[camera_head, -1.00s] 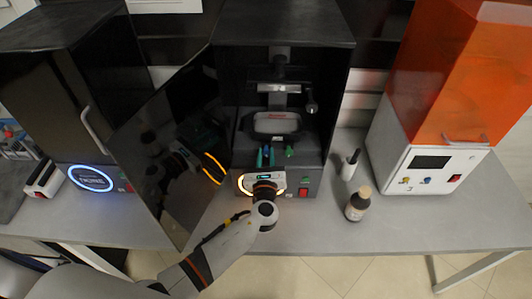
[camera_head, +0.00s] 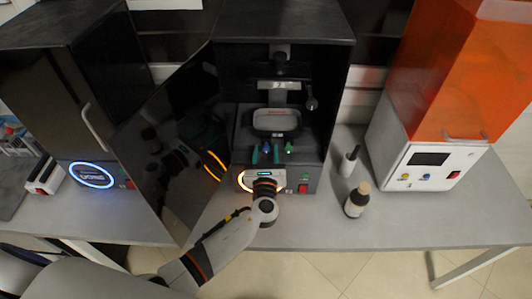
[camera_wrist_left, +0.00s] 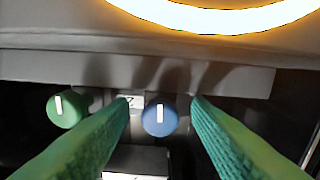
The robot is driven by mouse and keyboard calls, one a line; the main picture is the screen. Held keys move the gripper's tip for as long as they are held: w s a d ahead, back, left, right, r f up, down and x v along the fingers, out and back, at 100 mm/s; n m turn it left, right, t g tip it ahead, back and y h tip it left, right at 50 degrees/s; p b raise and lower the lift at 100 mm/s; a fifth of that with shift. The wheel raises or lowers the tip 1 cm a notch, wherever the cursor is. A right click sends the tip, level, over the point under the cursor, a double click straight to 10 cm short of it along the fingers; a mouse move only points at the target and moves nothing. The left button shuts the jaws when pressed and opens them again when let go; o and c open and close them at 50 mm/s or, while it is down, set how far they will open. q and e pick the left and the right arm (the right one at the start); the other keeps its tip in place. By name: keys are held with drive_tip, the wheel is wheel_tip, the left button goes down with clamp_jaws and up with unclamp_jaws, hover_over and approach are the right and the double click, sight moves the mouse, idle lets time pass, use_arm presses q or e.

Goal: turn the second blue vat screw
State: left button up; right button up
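The blue vat screw (camera_head: 265,148) is on the front of the middle black printer, below the vat (camera_head: 275,122). In the left wrist view the blue screw (camera_wrist_left: 159,117) has a white line on its face, standing nearly upright. My left gripper (camera_head: 266,153) is open, one green finger on each side of the blue screw. In the left wrist view the fingertips (camera_wrist_left: 160,104) stand apart with visible gaps beside it. A green screw (camera_head: 289,149) is beside them; it also shows in the left wrist view (camera_wrist_left: 66,108), outside the fingers. My right gripper is not in view.
The middle printer's dark door (camera_head: 172,150) stands open left of my left arm. A brown bottle (camera_head: 355,204) and a small white bottle (camera_head: 349,162) stand to the right. An orange-covered printer (camera_head: 455,75) is farther right. The bench front (camera_head: 320,232) is clear.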

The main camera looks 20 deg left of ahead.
use_arm(q)
drive_tip(key=shift+s, duration=0.1)
drive_tip(key=b+v, duration=0.3)
drive_tip(key=v, duration=0.9)
